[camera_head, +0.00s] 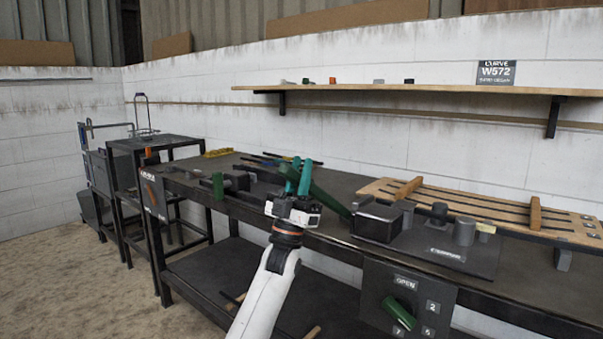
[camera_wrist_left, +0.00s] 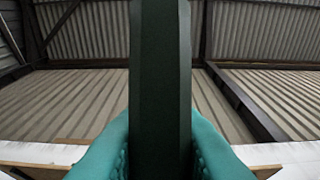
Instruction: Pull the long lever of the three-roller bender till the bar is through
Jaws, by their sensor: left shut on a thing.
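The three-roller bender (camera_head: 438,248) is a dark plate on the bench with a dark block and grey upright rollers (camera_head: 465,232). A long green lever (camera_head: 332,200) slants up and left from beside the block. My left gripper (camera_head: 299,176) has teal fingers and is shut on the lever near its upper end. In the left wrist view the dark green lever (camera_wrist_left: 160,90) stands upright between the two fingers (camera_wrist_left: 160,155). I cannot make out the bar for certain; a small pale yellow piece (camera_head: 487,227) shows beside the right roller. My right gripper is out of view.
A slatted wooden rack (camera_head: 480,208) lies behind the bender. A panel with a green knob (camera_head: 398,314) hangs at the bench front. Another dark device with a green part (camera_head: 218,185) stands left of my gripper. A wall shelf (camera_head: 430,88) runs above.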

